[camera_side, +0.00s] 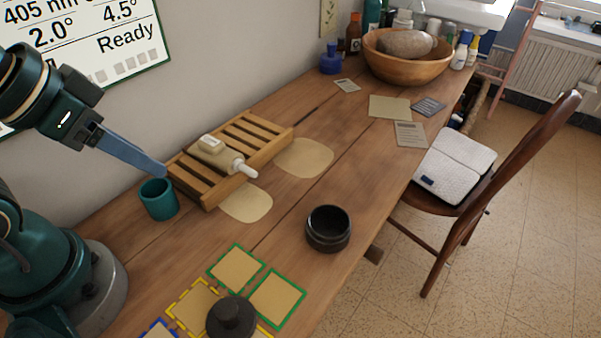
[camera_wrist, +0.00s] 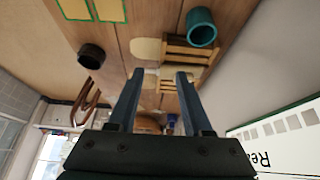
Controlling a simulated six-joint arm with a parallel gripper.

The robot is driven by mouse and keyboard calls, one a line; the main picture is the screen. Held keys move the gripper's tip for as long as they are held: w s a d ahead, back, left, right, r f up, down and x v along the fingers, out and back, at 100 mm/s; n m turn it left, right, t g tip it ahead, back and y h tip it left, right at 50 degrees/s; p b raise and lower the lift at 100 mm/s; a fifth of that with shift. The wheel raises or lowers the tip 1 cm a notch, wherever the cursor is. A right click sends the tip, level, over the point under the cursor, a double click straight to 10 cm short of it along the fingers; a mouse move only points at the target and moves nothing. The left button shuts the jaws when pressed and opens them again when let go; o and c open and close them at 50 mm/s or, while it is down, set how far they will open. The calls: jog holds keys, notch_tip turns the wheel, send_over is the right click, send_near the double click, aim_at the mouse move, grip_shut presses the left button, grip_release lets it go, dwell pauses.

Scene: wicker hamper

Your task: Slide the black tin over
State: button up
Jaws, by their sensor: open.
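The black tin (camera_side: 328,229) is a round, open-topped dark container standing upright on the wooden table (camera_side: 390,165), near its front edge. In the wrist view the black tin (camera_wrist: 91,56) is at the upper left, outside the fingers. My gripper (camera_side: 160,169) is at the left of the side view, above the table by the teal cup, well away from the tin. In the wrist view the two fingers of my gripper (camera_wrist: 160,74) are apart with nothing held between them.
A teal cup (camera_side: 159,199) and a slatted wooden rack (camera_side: 190,178) with a pale bottle (camera_side: 215,153) stand near my gripper. Two pale patches (camera_side: 303,158) lie on the table. A wooden bowl (camera_side: 407,68) is far back.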

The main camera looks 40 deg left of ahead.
grip_shut()
jog(key=w+d+r+m, duration=0.1)
jog(key=w+r+m, duration=0.3)
jog(key=r+m, duration=0.25)
jog(key=m+g, duration=0.6)
jog(key=m, duration=0.6)
send_over(321, 229)
notch_tip(321, 229, down, 12)
jog(key=shift+n, duration=0.35)
notch_tip(321, 229, down, 9)
jog(key=shift+f, duration=0.15)
